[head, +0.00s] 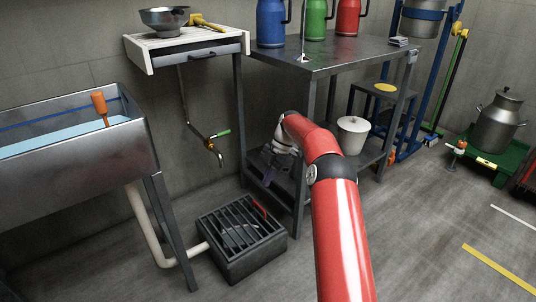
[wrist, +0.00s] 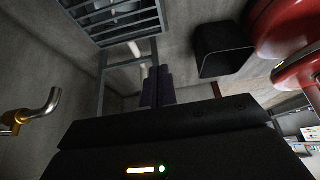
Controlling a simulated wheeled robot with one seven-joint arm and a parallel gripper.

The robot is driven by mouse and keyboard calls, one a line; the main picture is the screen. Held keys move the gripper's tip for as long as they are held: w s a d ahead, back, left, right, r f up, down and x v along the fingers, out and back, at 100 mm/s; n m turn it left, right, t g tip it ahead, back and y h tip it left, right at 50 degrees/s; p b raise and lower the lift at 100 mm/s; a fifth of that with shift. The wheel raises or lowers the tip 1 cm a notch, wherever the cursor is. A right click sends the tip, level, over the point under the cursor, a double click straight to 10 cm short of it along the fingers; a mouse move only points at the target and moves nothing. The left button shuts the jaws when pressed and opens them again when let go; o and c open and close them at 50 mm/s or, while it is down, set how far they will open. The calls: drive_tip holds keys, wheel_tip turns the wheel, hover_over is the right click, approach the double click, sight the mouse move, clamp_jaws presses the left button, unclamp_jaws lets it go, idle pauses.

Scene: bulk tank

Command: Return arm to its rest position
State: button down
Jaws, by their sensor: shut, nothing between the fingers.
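My red arm (head: 340,235) reaches forward from the bottom of the head view and bends left at its far end. My gripper (head: 267,180) hangs at that end, pointing downward, in front of the steel table's left side. In the wrist view the dark purple fingers of my gripper (wrist: 157,88) are together with nothing between them. The wrist housing hides the lower part of the wrist view.
A steel table (head: 335,58) with colored jugs stands beside the arm. A tap (head: 213,148) hangs left of my gripper, and a grated drain box (head: 240,240) sits below it. A steel trough (head: 80,160) is at left. Open floor lies at right.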

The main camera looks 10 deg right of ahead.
drive_tip(key=s+a+r+m+t+h+p, duration=0.1)
drive_tip(key=s+a+r+m, duration=0.15)
drive_tip(key=r, duration=0.75)
drive_tip(key=s+a+r+m+h+p, duration=0.1)
drive_tip(key=s+a+r+m, duration=0.15)
drive_tip(key=r, duration=0.75)
drive_tip(key=s+a+r+m+t+h, duration=0.15)
drive_tip(key=s+r+m, duration=0.45)
drive_tip(key=s, duration=0.6)
drive_tip(key=s+d+f+m+t, duration=0.1)
drive_tip(key=s+m, duration=0.4)
drive_tip(key=s, duration=0.7)
drive_tip(key=s+d+f+m+t+h+p, duration=0.1)
drive_tip(key=s+f+m+t, duration=0.2)
drive_tip(key=s, duration=1)
drive_tip(key=shift+s+d+m+t, duration=0.2)
drive_tip(key=shift+d+m+t, duration=0.35)
drive_tip(key=shift+m, duration=1.25)
drive_tip(key=shift+a+f+h, duration=0.1)
drive_tip(key=shift+a+h, duration=0.05)
drive_tip(key=shift+h, duration=0.1)
